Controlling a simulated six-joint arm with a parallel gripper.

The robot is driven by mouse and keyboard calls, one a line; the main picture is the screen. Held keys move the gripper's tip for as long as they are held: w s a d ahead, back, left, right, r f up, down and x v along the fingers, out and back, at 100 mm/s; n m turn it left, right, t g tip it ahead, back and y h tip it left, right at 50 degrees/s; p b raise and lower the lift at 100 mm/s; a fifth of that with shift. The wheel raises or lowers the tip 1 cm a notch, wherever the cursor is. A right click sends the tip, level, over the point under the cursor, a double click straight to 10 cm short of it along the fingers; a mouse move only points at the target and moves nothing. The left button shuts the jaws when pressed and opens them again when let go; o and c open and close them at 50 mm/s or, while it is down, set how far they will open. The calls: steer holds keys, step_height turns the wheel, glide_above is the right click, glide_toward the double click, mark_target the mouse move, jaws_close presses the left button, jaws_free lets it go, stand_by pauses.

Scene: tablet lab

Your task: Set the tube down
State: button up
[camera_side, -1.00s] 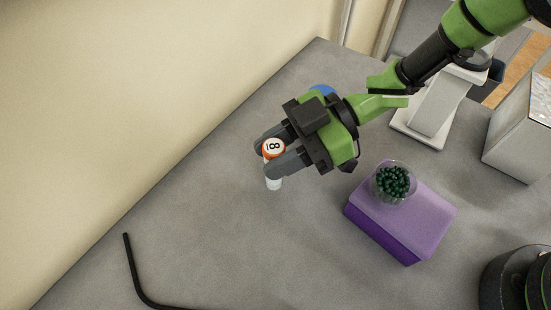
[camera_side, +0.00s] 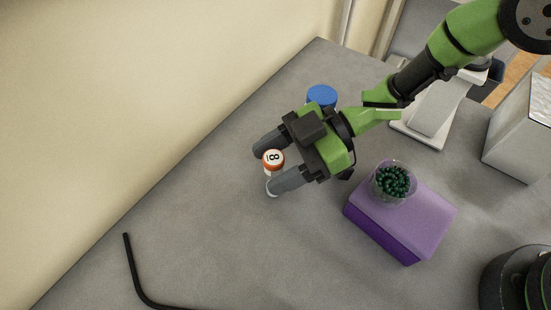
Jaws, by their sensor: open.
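The tube (camera_side: 273,160) is white with an orange-rimmed cap marked 8. It stands upright, as far as I can tell, on the grey table near the middle of the view. My gripper (camera_side: 271,164) is open, with one dark finger on the far side of the tube and the other on the near side. The near finger hides part of the tube's lower body; its white bottom shows just below that finger. I cannot tell whether either finger touches the tube.
A purple block (camera_side: 415,217) stands to the right, with a clear cup of dark green beads (camera_side: 393,183) on it. A blue-lidded container (camera_side: 322,96) is behind my gripper. A black bent rod (camera_side: 135,270) lies at lower left. The grey table (camera_side: 210,220) is clear around the tube.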

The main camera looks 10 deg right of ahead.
steer(key=v, duration=1.2)
steer(key=shift+w+r, duration=0.1)
steer(key=shift+r, duration=0.05)
steer(key=w+d+r+m+t+h, duration=0.1)
steer(key=w+d+r+m+t, duration=0.15)
steer(key=w+r+t, duration=0.65)
steer(key=d+r+m+t+h, duration=0.5)
steer(key=d+r+m+h, duration=0.3)
steer(key=d+r+m, duration=0.3)
steer(key=s+d+r+m+h, duration=0.3)
steer(key=s+d+m, duration=0.1)
steer(key=s+d, duration=0.2)
steer(key=s+f+m+g, duration=0.2)
steer(key=s+m+g, duration=0.2)
steer(key=s, duration=1.2)
steer(key=shift+s+d+m, duration=0.25)
steer(key=shift+d+m, duration=0.15)
steer(key=shift+m, duration=0.85)
